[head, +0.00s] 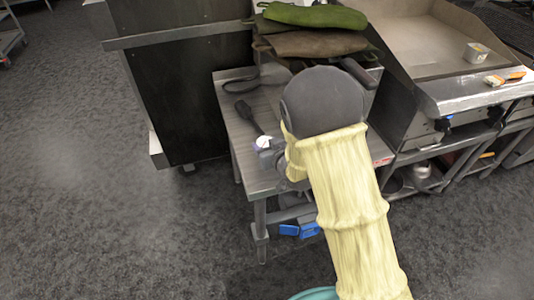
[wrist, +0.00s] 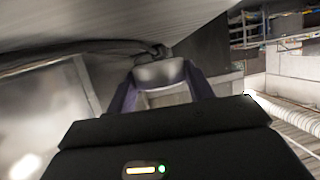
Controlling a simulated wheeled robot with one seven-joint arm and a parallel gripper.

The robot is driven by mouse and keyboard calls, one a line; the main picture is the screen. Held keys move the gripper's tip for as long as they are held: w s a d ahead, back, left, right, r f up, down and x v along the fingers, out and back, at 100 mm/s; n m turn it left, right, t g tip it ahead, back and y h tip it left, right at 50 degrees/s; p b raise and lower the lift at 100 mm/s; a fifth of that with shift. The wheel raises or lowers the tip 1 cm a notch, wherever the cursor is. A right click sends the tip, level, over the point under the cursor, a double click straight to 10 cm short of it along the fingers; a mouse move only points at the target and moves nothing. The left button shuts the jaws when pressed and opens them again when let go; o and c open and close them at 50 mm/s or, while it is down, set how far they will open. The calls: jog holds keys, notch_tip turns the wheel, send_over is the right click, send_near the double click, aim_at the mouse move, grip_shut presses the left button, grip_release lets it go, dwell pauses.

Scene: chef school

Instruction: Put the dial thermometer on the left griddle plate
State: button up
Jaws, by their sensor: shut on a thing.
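My gripper (wrist: 162,88) is shut on a small rounded grey metallic thing (wrist: 158,72), held between the two fingertips in the wrist view. It appears to be the dial thermometer. In the head view my gripper (head: 262,149) is low over the small steel table, mostly hidden by my arm, with a small white round face (head: 263,141) showing at its tip. The griddle plate (head: 425,38) is a flat steel surface inside raised walls at the upper right, well to the right of my gripper.
A dark long-handled utensil (head: 246,112) lies on the steel table (head: 236,143).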

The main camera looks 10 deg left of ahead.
notch_tip(320, 180, down, 3)
jog(key=shift+w+d+f+b, duration=0.1)
jog(key=shift+d+b, duration=0.05)
jog(key=shift+b, duration=0.25)
jog(key=shift+f, duration=0.3)
jog(key=shift+a, duration=0.2)
jog(key=shift+s+r, duration=0.1)
jog(key=shift+s, duration=0.1)
jog(key=o, duration=1)
jog(key=shift+w, duration=0.1)
